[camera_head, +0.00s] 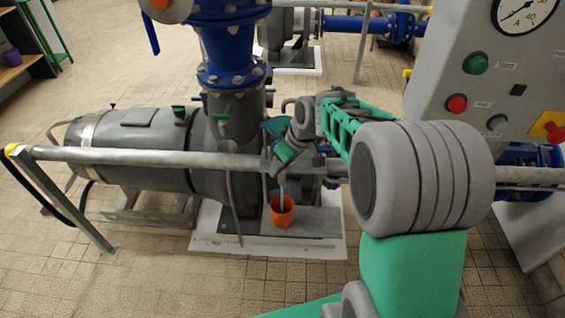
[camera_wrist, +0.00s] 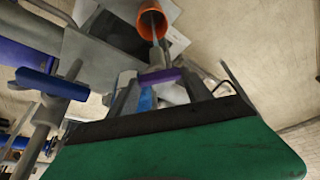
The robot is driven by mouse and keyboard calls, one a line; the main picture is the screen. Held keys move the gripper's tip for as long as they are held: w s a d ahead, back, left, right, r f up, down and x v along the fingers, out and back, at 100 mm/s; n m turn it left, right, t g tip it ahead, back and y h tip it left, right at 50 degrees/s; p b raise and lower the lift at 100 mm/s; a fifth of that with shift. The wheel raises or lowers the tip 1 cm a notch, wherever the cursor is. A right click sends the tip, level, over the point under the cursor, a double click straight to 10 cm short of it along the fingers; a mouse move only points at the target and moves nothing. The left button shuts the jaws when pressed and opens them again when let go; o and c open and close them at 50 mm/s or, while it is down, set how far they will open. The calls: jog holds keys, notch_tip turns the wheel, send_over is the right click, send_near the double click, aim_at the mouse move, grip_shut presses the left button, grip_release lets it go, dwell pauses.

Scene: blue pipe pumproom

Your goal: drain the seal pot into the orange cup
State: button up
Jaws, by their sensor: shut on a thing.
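The orange cup (camera_head: 282,210) stands upright on the grey pump base below the handrail. It also shows at the top of the wrist view (camera_wrist: 151,18). A thin pale bluish streak (camera_head: 282,188) runs down into its mouth, looking like a stream of liquid. My gripper (camera_head: 279,168) is above the cup, beside the pump. In the wrist view my gripper (camera_wrist: 160,84) is shut on a small purple-and-blue part (camera_wrist: 161,76), perhaps a valve handle. I cannot clearly tell the seal pot from the grey pump fittings, and the cup's liquid level is hidden.
A grey handrail (camera_head: 130,155) crosses in front of the large grey pump (camera_head: 215,150). A blue pipe (camera_head: 225,50) rises above it. A control panel (camera_head: 485,85) with buttons and a gauge stands at right. The tiled floor at front left is clear.

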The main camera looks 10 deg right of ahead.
jog(key=o, duration=1.4)
jog(key=shift+c, duration=0.2)
jog(key=v, duration=0.8)
jog(key=shift+w, duration=0.1)
